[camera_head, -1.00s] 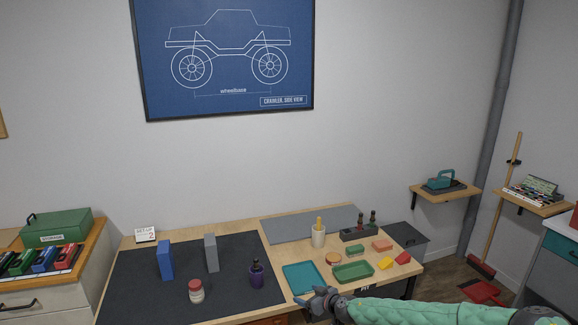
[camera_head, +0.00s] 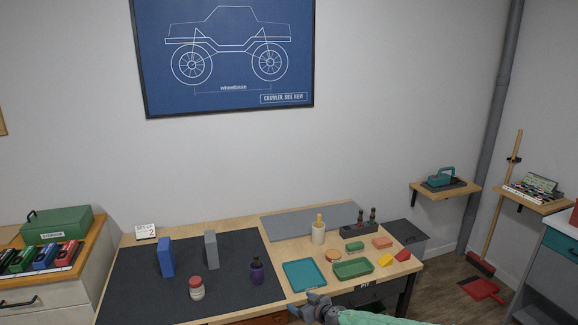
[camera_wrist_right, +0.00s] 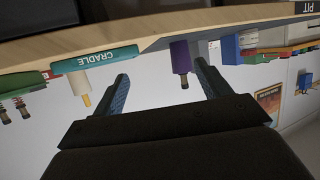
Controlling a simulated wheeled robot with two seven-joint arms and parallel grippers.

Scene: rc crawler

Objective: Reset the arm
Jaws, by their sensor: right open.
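My right gripper (camera_head: 308,306) is at the bottom of the head view, in front of the table's front edge, below the teal tray (camera_head: 304,274). Its green-sleeved arm comes in from the lower right. In the right wrist view the two fingers (camera_wrist_right: 160,88) are spread apart with nothing between them touching. My left gripper is not in view.
The workbench's dark mat (camera_head: 130,285) holds a blue block (camera_head: 165,257), a grey block (camera_head: 211,250), a red-capped jar (camera_head: 196,288) and the purple bottle (camera_head: 257,271). A green tray (camera_head: 353,269) and small coloured blocks lie right. A storage cabinet (camera_head: 40,298) stands left.

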